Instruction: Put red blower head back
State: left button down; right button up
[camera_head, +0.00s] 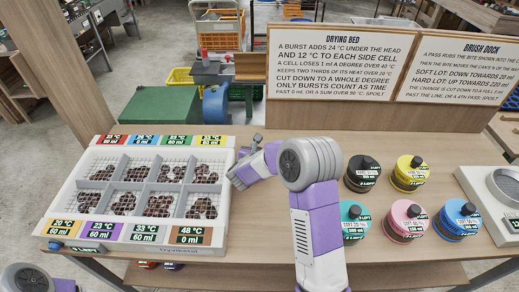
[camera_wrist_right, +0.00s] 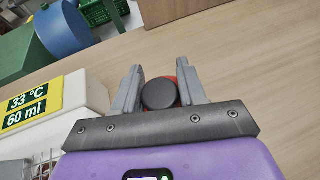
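My right gripper (camera_head: 250,146) is just right of the tray's back right part, with its arm coming from the bottom. In the right wrist view my right gripper (camera_wrist_right: 160,88) has its fingers on both sides of a round thing with a dark cap and a red edge, which looks like the red blower head (camera_wrist_right: 158,94). The fingers look closed on its sides; its lower part is hidden. In the head view the arm and gripper hide it. My left gripper is out of view; only part of my left arm shows at the bottom left corner.
A white tray (camera_head: 232,190) of gridded chestnut cells with temperature labels stands left. Black (camera_head: 362,173), yellow (camera_head: 409,173), teal (camera_head: 355,220), pink (camera_head: 405,221) and blue (camera_head: 457,222) round pots stand right. A scale-like device (camera_head: 497,200) is far right. Signs (camera_head: 340,62) stand behind.

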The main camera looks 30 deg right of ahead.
jog(key=o, duration=0.4)
jog(key=shift+c, duration=0.2)
jog(key=shift+r, duration=0.2)
jog(key=p+v, duration=0.2)
jog(key=v, duration=1)
